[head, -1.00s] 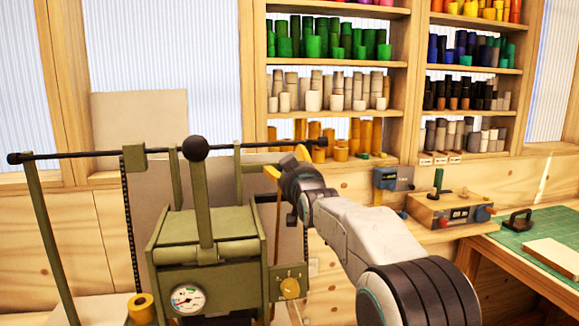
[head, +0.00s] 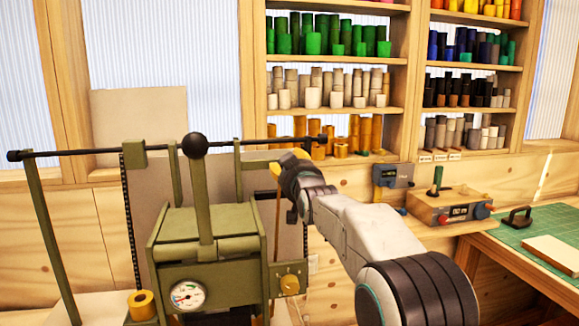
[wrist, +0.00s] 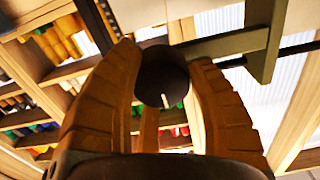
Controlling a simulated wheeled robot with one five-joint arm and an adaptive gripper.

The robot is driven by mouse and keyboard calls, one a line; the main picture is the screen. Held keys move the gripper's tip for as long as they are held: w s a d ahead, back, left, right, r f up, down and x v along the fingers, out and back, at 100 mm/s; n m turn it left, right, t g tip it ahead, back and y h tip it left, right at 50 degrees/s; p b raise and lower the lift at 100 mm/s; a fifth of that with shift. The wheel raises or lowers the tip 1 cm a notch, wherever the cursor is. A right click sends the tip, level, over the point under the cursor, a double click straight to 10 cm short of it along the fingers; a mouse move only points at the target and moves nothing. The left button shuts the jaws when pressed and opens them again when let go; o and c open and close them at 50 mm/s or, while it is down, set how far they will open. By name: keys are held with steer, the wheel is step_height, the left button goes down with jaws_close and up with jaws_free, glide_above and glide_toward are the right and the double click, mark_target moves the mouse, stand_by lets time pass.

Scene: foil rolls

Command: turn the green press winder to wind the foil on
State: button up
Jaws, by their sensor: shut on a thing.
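The green press (head: 205,245) stands at the left of the head view, with a lever topped by a black ball (head: 194,146) and a dark bar (head: 80,153) across its top. My gripper (head: 282,165) is at the bar's right part, beside the press. In the wrist view its two orange fingers (wrist: 166,62) are shut on a dark round winder knob (wrist: 162,78) with a short white mark. A gold roll (head: 142,304) sits at the press's lower left. I cannot make out the foil's path for certain.
Shelves (head: 333,110) of coloured rolls stand behind. A grey wall box (head: 393,176) and a wooden control box (head: 452,207) are right of my arm. A green mat (head: 540,228) with a black-handled tool (head: 517,218) lies at the far right.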

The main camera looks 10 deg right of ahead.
steer(key=shift+r+m, duration=0.3)
steer(key=shift+r, duration=0.05)
steer(key=shift+m+b, duration=0.3)
steer(key=shift+b, duration=0.1)
steer(key=m+b, duration=0.2)
steer(key=m, duration=0.1)
steer(key=m+b, duration=0.2)
steer(key=m, duration=0.1)
steer(key=m+b, duration=0.2)
steer(key=shift+s+d+f+m, duration=0.1)
steer(key=shift+f+m, duration=0.05)
steer(key=shift+m, duration=0.25)
steer(key=m+b, duration=0.1)
steer(key=m, duration=0.4)
steer(key=shift+f+m, duration=0.1)
steer(key=shift+m, duration=2.3)
steer(key=shift+c, duration=0.3)
steer(key=shift+d, duration=0.1)
